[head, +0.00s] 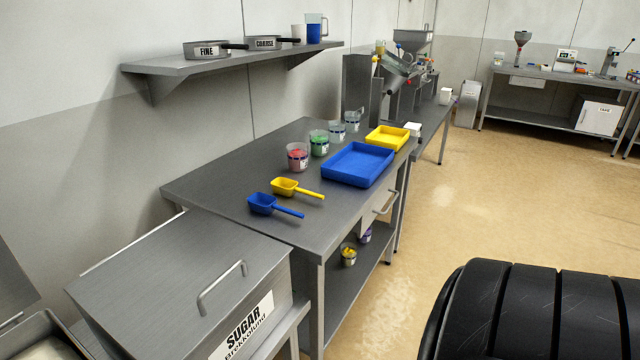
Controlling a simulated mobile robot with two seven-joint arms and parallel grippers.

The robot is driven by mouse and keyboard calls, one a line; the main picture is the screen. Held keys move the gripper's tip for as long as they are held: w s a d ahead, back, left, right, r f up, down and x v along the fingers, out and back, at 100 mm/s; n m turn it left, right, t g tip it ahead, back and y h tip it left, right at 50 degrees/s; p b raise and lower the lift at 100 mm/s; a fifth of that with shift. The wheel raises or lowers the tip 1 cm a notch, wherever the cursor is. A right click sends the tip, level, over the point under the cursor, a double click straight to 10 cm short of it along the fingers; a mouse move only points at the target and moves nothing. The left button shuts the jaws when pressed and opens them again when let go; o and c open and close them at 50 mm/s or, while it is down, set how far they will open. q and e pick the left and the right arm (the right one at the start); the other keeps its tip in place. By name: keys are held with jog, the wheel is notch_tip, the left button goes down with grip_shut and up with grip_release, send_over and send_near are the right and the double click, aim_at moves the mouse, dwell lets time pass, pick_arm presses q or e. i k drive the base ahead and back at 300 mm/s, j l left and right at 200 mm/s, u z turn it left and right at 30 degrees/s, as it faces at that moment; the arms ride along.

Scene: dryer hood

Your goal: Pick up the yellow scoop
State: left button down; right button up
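The yellow scoop (285,187) lies on the grey metal table (225,184), its handle pointing right toward the table's front edge. A blue scoop (263,204) lies just in front of it, closer to the sugar bin, with a small gap between them. Neither of my grippers shows in the head view. A large black ribbed shape, probably part of my own body, fills the lower right corner.
Beyond the yellow scoop stand several clear cups, one with red contents (298,158) and one with green (319,144). A blue tray (357,165) and a yellow tray (388,138) lie farther along. A lidded sugar bin (185,285) stands nearest. A shelf (235,58) overhangs behind.

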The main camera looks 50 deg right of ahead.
aim_at(283, 186)
jog(key=z, duration=1.6)
jog(key=u, duration=2.05)
jog(key=z, duration=2.05)
jog(key=i+l+u, duration=0.25)
jog(key=u, duration=0.25)
jog(key=i+l+u, duration=0.15)
jog(key=l+u, duration=0.35)
